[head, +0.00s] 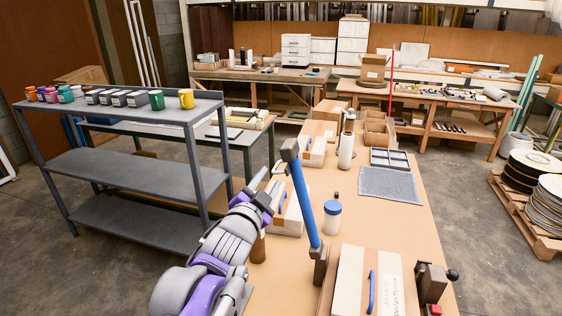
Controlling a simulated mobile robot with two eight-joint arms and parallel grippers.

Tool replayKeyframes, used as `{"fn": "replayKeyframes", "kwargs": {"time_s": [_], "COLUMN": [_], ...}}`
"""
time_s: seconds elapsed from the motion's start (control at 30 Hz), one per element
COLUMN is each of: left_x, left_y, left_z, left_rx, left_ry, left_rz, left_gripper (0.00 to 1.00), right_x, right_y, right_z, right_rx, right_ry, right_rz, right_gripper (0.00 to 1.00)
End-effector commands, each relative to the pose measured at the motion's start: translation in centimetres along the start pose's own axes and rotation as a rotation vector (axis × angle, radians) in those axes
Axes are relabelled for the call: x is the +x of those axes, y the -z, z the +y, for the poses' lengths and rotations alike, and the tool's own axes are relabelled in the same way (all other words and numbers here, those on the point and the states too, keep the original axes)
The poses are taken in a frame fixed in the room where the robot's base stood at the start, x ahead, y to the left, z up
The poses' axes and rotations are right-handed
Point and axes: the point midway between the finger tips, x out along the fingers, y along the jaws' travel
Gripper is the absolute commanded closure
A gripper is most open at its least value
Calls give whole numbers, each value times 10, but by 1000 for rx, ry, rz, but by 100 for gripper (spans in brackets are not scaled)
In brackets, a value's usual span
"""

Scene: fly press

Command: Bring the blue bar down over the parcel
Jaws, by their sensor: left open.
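The blue bar (305,207) stands raised and slightly tilted, with a dark grey block at its top end. Its lower end meets a dark bracket (320,266) at the left of the parcel. The parcel (349,279) is a pale, flat-topped box at the front of the long table, with a printed white label and a small blue handle on it. My left gripper (268,188) is open and empty, just left of the blue bar and apart from it. The parcel's near end is cut off by the picture edge. My right gripper is not in view.
A dark metal block (432,284) with a knob stands right of the parcel. A blue-lidded jar (332,216) and a brown bottle (258,247) stand near the bar. Boxes (314,152) lie behind. A grey shelf (120,165) stands left.

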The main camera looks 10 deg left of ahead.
Motion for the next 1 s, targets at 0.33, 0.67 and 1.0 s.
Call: {"fn": "replayKeyframes", "kwargs": {"time_s": [0.33,0.67,1.0], "left_x": [56,98,103], "left_y": [0,-1,-1], "left_z": [0,0,1], "left_rx": [-3,-3,-4], "left_ry": [0,-1,-1], "left_rz": [-2,-3,-4], "left_gripper": [58,58,58], "right_x": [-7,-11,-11], "right_y": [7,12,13], "right_z": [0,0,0], "right_rx": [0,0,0], "right_ry": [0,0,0], "right_rz": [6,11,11], "right_gripper": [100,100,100]}}
